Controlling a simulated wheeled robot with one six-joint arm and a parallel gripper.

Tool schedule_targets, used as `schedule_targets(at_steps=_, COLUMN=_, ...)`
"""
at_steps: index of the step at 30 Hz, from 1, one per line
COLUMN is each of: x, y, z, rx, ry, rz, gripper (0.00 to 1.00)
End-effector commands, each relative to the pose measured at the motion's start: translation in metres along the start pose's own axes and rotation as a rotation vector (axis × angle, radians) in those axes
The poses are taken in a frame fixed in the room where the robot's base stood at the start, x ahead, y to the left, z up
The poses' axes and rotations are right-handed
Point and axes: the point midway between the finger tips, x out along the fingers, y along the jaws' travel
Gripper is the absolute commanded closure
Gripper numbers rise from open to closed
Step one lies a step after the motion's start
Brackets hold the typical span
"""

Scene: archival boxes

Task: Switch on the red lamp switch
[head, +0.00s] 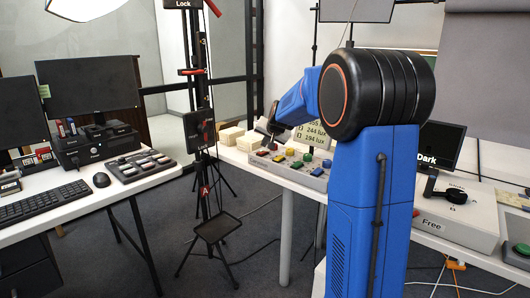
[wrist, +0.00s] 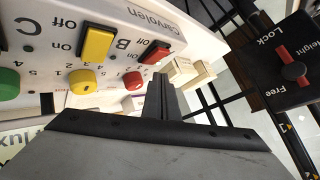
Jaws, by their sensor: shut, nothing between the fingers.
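The red lamp switch (wrist: 155,52) is a small red rocker on the light control panel (wrist: 190,42), next to the letter B, with "on" and "Off" printed by the switches. The wrist view shows the panel upside down. My gripper (wrist: 161,84) is shut and empty, its dark fingertips just beside the red switch in the picture. I cannot tell whether they touch it. In the head view my gripper (head: 272,118) is above the left end of the panel (head: 312,181). Which way the rocker is tipped is unclear.
A yellow switch (wrist: 98,42) sits beside the red one. A red knob (wrist: 133,80), a yellow knob (wrist: 83,82) and a green knob (wrist: 8,83) line the panel. Pale boxes (head: 231,136) stand left of it. A black Lock/Free post (wrist: 285,65) stands nearby.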

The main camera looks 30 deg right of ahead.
Motion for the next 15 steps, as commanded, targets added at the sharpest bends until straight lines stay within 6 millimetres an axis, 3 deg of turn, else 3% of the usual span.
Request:
schedule_targets(at_steps=8, x=-0.001, y=-0.001, z=-0.001, rx=0.000, ry=0.000, rz=0.000, gripper=1.00)
schedule_targets(at_steps=15, x=-0.014, y=-0.010, z=-0.010, rx=-0.001, ry=0.001, rz=-0.001, gripper=1.00)
